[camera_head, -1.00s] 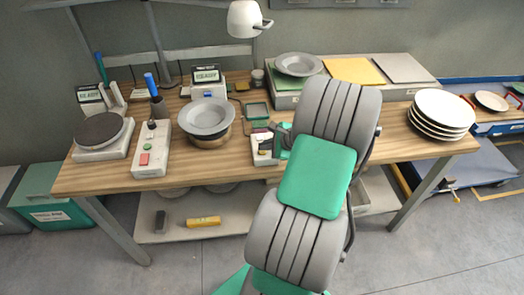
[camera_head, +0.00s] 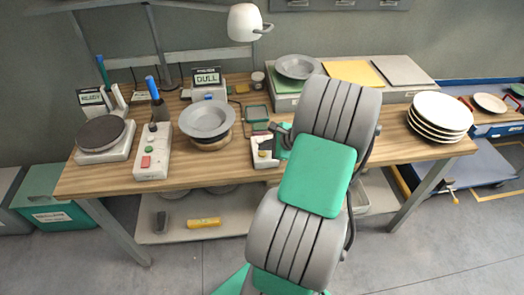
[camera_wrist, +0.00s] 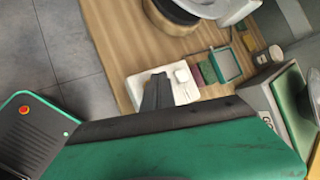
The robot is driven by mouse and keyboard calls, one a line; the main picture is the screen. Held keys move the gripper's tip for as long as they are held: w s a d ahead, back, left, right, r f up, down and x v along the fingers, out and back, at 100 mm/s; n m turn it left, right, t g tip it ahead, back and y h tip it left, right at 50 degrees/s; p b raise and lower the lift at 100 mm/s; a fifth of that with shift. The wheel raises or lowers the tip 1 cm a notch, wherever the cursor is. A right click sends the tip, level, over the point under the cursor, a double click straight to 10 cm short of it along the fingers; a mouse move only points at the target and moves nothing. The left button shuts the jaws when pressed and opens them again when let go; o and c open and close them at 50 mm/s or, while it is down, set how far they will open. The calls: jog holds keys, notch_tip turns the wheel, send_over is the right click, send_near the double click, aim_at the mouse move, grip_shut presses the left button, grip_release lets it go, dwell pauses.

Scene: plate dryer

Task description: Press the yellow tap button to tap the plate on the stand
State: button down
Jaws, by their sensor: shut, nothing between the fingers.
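The white button box (camera_head: 258,161) sits near the front edge of the table, with a small yellow button (camera_head: 264,153) partly showing on it. My gripper (camera_wrist: 157,92) is shut and empty, with its fingers over the white box in the wrist view. They hide part of its top, and I cannot tell whether they touch the button. A grey plate (camera_head: 206,117) rests on a brown round stand (camera_head: 212,144) to the left of the box. A display (camera_head: 207,77) behind the plate reads "DULL".
A white control box (camera_head: 151,165) with red and green buttons stands left of the plate. A dark round turntable (camera_head: 100,135) is farther left. Stacked white plates (camera_head: 440,113) stand at the right. Another grey plate (camera_head: 298,66) lies on a raised tray at the back.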

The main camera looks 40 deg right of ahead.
aim_at(265, 154)
notch_tip(265, 154, up, 5)
jog(key=p, duration=0.4)
jog(key=shift+r+p, duration=0.15)
jog(key=shift+p, duration=0.15)
dwell(0.6)
